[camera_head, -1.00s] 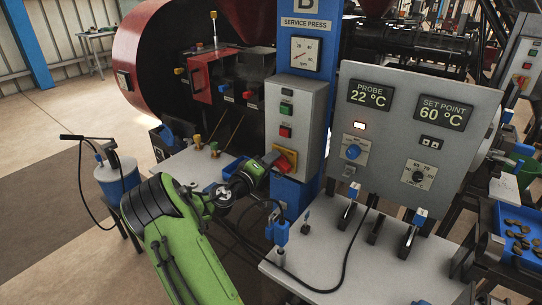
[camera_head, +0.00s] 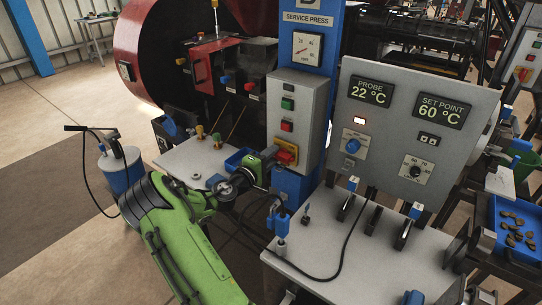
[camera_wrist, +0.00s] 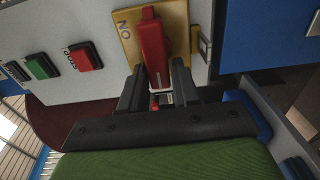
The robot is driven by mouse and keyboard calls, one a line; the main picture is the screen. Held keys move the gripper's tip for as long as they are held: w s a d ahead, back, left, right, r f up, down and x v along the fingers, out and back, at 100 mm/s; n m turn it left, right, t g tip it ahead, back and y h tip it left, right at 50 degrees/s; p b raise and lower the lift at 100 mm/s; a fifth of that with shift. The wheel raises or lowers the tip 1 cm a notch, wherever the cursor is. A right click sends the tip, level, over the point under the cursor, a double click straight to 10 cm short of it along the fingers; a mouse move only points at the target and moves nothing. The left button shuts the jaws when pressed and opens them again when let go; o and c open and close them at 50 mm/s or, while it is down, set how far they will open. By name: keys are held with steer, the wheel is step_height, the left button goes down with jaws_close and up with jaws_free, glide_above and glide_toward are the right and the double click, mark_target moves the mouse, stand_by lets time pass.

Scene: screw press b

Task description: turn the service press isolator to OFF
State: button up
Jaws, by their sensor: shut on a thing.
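The service press isolator is a red handle on a yellow plate (camera_head: 288,146), low on the front of a grey control box (camera_head: 298,88). In the wrist view the red handle (camera_wrist: 151,38) stands out from the yellow plate (camera_wrist: 128,37), whose visible marking reads ON, seen inverted. My gripper (camera_wrist: 160,78) has its two dark fingers on either side of the handle's near end, shut on it. In the head view my gripper (camera_head: 270,156) reaches the isolator from the left and partly covers the handle.
A green button (camera_head: 288,104) and a red button (camera_head: 287,126) sit above the isolator. A grey panel with PROBE and SET POINT displays (camera_head: 440,111) stands to the right. A blue connector with a black cable (camera_head: 281,224) is below, on the bench.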

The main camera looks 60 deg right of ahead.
steer(key=shift+f, duration=0.2)
steer(key=o, duration=0.9)
steer(key=shift+s+r, duration=0.1)
steer(key=w+a, duration=0.2)
steer(key=a, duration=1.3)
steer(key=shift+w+a+p, duration=0.3)
steer(key=shift+p, duration=0.05)
